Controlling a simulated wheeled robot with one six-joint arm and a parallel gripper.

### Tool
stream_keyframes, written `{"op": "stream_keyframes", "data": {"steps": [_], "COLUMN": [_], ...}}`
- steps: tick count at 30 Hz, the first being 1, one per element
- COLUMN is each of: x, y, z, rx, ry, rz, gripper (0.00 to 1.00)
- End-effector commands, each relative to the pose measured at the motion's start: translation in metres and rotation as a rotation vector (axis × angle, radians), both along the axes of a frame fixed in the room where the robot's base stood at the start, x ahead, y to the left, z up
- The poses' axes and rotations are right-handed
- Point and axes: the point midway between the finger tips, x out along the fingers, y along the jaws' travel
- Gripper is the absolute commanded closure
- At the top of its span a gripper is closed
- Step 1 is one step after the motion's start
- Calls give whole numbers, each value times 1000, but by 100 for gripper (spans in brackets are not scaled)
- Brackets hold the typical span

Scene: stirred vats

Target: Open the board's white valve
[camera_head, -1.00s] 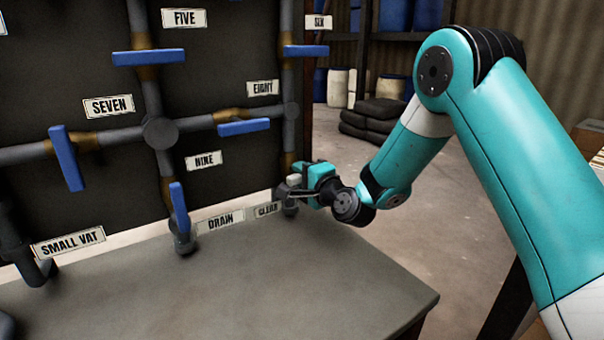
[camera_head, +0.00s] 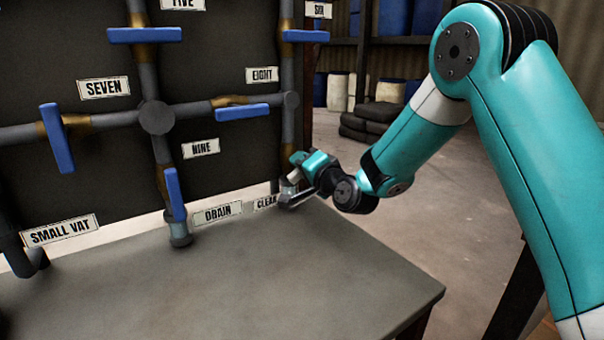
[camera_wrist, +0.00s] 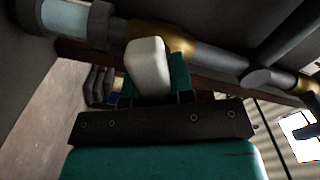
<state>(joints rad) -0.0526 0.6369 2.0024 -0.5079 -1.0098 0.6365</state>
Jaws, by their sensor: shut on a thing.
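The white valve's handle (camera_wrist: 148,68) shows in the wrist view as a pale block in front of a pipe with a brass-coloured valve body (camera_wrist: 190,48). In the head view it is a small pale patch (camera_head: 294,176) at the board's lower right, beside the CLEAR label. My gripper (camera_head: 296,189) is there, shut on the handle. Its fingers and the pipe end hide much of each other in the head view. I cannot tell the handle's exact angle to the pipe.
The grey bench top (camera_head: 270,275) below is clear.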

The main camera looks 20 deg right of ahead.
Motion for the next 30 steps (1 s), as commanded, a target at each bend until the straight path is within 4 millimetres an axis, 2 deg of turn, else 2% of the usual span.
{"op": "stream_keyframes", "data": {"steps": [1,30], "x": [0,0], "y": [0,0], "z": [-5,-4], "rx": [-40,-869], "ry": [-15,-283], "rz": [1,0], "gripper": [100,100]}}
